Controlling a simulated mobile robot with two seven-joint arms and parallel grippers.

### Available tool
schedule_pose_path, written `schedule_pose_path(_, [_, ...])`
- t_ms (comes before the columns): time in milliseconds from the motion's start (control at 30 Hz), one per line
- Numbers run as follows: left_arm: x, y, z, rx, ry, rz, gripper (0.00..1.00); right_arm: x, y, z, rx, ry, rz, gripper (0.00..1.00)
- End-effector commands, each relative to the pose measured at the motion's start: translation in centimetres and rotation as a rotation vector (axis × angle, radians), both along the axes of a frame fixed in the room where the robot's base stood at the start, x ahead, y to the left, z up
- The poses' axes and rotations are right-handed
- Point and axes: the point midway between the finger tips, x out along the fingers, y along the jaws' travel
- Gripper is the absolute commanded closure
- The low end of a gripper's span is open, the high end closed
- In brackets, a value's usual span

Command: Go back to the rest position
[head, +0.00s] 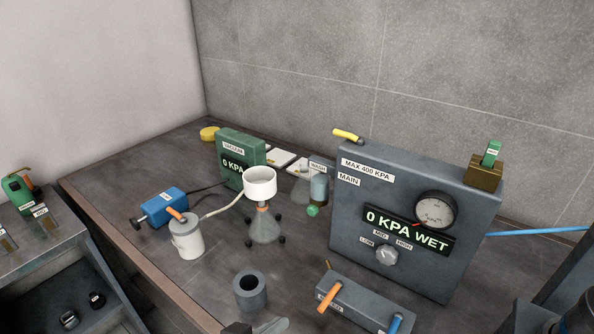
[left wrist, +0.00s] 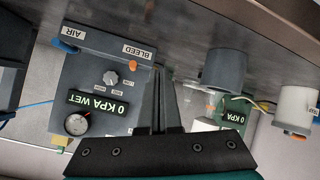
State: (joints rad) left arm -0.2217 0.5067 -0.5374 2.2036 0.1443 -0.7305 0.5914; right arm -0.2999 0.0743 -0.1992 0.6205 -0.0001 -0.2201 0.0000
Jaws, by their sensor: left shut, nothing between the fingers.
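My left gripper (left wrist: 158,75) is shut and empty in the left wrist view, its two straight dark fingers side by side. In the head view only a small part of it (head: 270,325) shows at the bottom edge, in front of the grey open cylinder (head: 249,300). To its right is the low grey bleed box (head: 365,303) with an orange and a blue handle. The fingers appear apart from both things. My right gripper is not in view.
The large grey main panel (head: 345,225) reads 0 KPA WET. A white funnel on a flask (head: 265,228), a white canister (head: 187,240), a blue device (head: 166,208) and a green vacuum box (head: 237,148) stand on the dark bench (head: 110,185). A side shelf (head: 60,250) is at left.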

Motion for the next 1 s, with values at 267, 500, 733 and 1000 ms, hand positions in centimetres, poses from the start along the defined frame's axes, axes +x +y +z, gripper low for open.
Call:
schedule_pose_path(267, [-5.0,6.4,-2.5,0.311,0.224,0.092,1.0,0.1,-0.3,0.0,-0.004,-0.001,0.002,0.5])
schedule_pose_path(500, [-10.7,10.8,-3.9,0.469,0.442,0.099,1.0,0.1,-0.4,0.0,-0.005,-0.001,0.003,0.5])
schedule_pose_path(733, [-13.0,12.3,-7.4,0.525,0.555,0.082,1.0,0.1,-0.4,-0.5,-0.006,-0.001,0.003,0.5])
schedule_pose_path(1000, [-12.4,12.0,-15.1,0.528,0.585,0.07,1.0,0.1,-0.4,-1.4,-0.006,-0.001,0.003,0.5])
